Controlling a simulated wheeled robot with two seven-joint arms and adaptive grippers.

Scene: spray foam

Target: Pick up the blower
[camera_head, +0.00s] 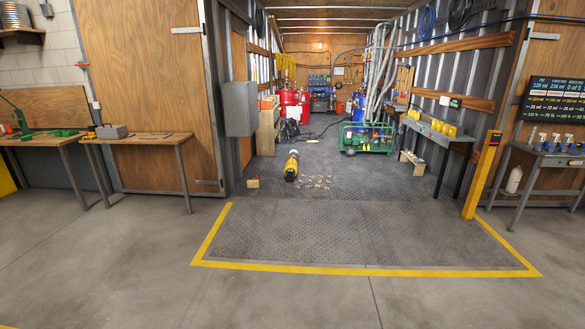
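A yellow and black tool that looks like the blower (291,166) lies on the dark metal floor just inside the trailer, near the middle of the view. Its pale end points away from me and its yellow end faces me. Small yellowish bits (317,182) are scattered on the floor to its right. Neither of my grippers shows in the head view.
A yellow-bordered ramp area (350,235) leads to the trailer. Workbenches (140,139) stand at left. A yellow post (482,175) and tables stand at right. A green machine (368,138) sits inside. The concrete floor in front is clear.

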